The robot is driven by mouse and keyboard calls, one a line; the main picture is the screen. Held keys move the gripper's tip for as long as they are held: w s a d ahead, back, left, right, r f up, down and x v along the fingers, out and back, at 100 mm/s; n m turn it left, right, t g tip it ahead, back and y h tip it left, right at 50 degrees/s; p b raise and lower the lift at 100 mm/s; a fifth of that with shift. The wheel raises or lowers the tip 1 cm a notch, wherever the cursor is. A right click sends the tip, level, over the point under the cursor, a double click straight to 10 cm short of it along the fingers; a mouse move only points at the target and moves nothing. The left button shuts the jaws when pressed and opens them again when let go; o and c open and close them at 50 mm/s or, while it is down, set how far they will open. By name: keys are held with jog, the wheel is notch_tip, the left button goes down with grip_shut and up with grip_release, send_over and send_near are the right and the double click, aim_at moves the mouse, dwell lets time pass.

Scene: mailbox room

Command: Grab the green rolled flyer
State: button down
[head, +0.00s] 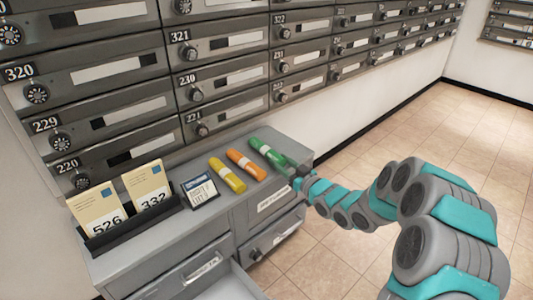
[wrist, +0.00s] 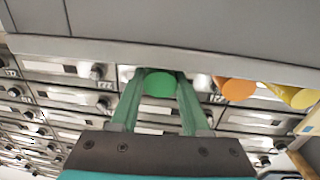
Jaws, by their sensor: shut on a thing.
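The green rolled flyer (head: 265,150) lies on the grey cabinet top at its right end, with a pale band around it. In the wrist view its round green end (wrist: 159,84) sits between the two fingers of my gripper (wrist: 160,98). The fingers look green and touch both sides of it. In the head view my gripper (head: 289,171) reaches in from the right and meets the near end of the flyer. My gripper is shut on the green rolled flyer, which still appears to rest on the cabinet top.
An orange rolled flyer (head: 246,164) and a yellow one (head: 227,175) lie to the left. A small card (head: 200,190) and a holder with envelopes (head: 127,229) stand further left. Mailboxes (head: 230,75) rise behind. A drawer (head: 231,286) is open below. Tiled floor (head: 320,262) is clear.

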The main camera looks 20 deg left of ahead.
jog(key=shift+r+p, duration=0.55)
jog(key=shift+r, duration=1.15)
jog(key=b+v, duration=0.1)
jog(key=v, duration=0.7)
